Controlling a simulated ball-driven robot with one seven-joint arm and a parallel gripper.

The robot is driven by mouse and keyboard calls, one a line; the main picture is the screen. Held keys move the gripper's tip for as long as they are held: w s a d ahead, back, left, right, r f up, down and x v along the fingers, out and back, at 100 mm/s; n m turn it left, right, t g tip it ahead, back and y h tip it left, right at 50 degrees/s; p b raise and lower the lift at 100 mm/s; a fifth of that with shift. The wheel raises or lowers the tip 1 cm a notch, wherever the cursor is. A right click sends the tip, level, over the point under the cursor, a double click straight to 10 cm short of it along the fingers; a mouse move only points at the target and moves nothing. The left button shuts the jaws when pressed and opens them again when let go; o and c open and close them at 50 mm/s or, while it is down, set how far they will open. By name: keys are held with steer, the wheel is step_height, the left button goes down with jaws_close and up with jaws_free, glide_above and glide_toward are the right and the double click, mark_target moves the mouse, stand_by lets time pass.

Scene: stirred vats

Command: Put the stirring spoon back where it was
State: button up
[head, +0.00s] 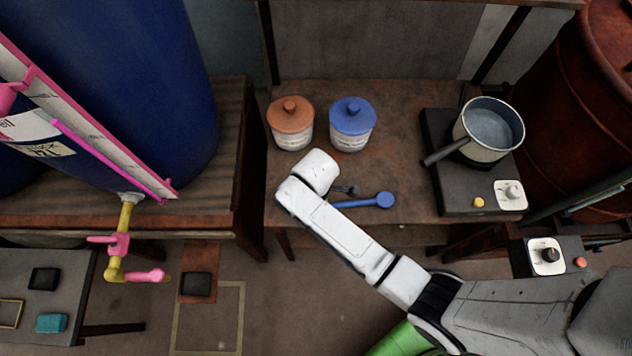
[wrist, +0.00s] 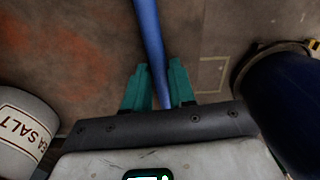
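The stirring spoon (head: 358,204) is blue, with a round end at the right, and shows over the front part of the wooden table in the head view. My gripper (head: 345,190) is at its left part, mostly hidden by my white wrist. In the wrist view the spoon's handle (wrist: 149,35) runs between the teal fingers of my gripper (wrist: 159,75). The handle fills the gap and the fingers look shut on it. The round end is outside the wrist view. I cannot tell whether the spoon touches the table.
An orange-lidded jar (head: 291,125) and a blue-lidded jar (head: 351,125) stand behind my gripper. A grey pot (head: 488,130) sits on a dark hotplate (head: 438,187) at the right. A large blue vat (head: 140,80) with a yellow tap (head: 125,225) stands left. Table between jars and hotplate is clear.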

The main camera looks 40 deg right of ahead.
steer(key=o, duration=0.4)
steer(key=shift+r, duration=0.1)
step_height(320, 180, up, 11)
steer(key=shift+f, duration=0.2)
stand_by(0.8)
steer(key=s+d+r+m, duration=0.1)
steer(key=s+d+m, duration=0.3)
steer(key=s+m, duration=0.2)
steer(key=s+d+r+m+t, duration=0.1)
steer(key=s+d+m, duration=0.3)
steer(key=s, duration=0.6)
steer(key=r+m+b, duration=0.1)
steer(key=m, duration=0.1)
steer(key=shift+d+m, duration=0.25)
steer(key=shift+m, duration=0.05)
